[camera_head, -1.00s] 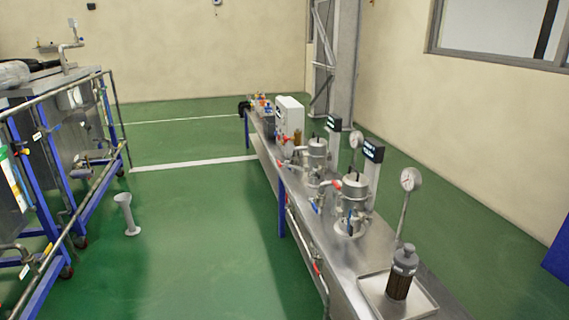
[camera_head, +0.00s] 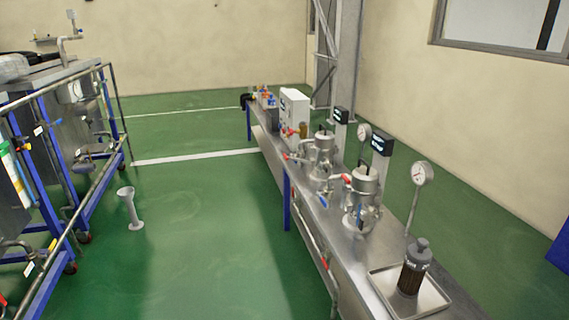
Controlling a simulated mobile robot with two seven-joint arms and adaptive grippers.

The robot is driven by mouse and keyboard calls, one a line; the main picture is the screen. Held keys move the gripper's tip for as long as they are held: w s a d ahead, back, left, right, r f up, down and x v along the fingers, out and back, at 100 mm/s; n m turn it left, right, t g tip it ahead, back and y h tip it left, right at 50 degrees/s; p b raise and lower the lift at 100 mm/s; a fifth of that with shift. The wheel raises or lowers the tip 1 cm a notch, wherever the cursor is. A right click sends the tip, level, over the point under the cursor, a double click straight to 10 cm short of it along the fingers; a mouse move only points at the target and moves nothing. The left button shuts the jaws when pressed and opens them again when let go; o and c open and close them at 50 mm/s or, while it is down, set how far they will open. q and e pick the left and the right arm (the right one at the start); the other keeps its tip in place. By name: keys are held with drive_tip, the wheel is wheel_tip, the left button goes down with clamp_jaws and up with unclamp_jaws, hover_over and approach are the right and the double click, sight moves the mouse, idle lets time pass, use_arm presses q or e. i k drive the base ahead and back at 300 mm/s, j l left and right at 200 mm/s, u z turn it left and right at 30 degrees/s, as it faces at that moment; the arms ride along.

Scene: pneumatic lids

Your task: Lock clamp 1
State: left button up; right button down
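Two steel lidded vessels stand on the long steel bench (camera_head: 350,262). The nearer vessel (camera_head: 362,188) has clamp-like fittings around its body, a red-tipped handle at its left and a blue handle at its lower front. The farther vessel (camera_head: 322,150) stands behind it with similar fittings. A small dark display on a post (camera_head: 383,144) rises beside the nearer vessel, and another display (camera_head: 341,115) beside the farther one. Which fitting is clamp 1, and whether it is locked, I cannot tell at this size. Neither of my grippers shows.
A tray (camera_head: 441,300) holds a dark bottle (camera_head: 413,268) at the bench's near end, with a gauge (camera_head: 421,174) behind it. A white box (camera_head: 294,108) stands farther along. Blue-framed equipment (camera_head: 52,165) lines the left. A grey stand (camera_head: 130,208) is on the otherwise open green floor.

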sight(293, 158)
drive_tip(key=i+j+z, duration=0.1)
drive_tip(key=i+j, duration=1.35)
drive_tip(key=j+z, duration=0.05)
drive_tip(key=j, duration=0.05)
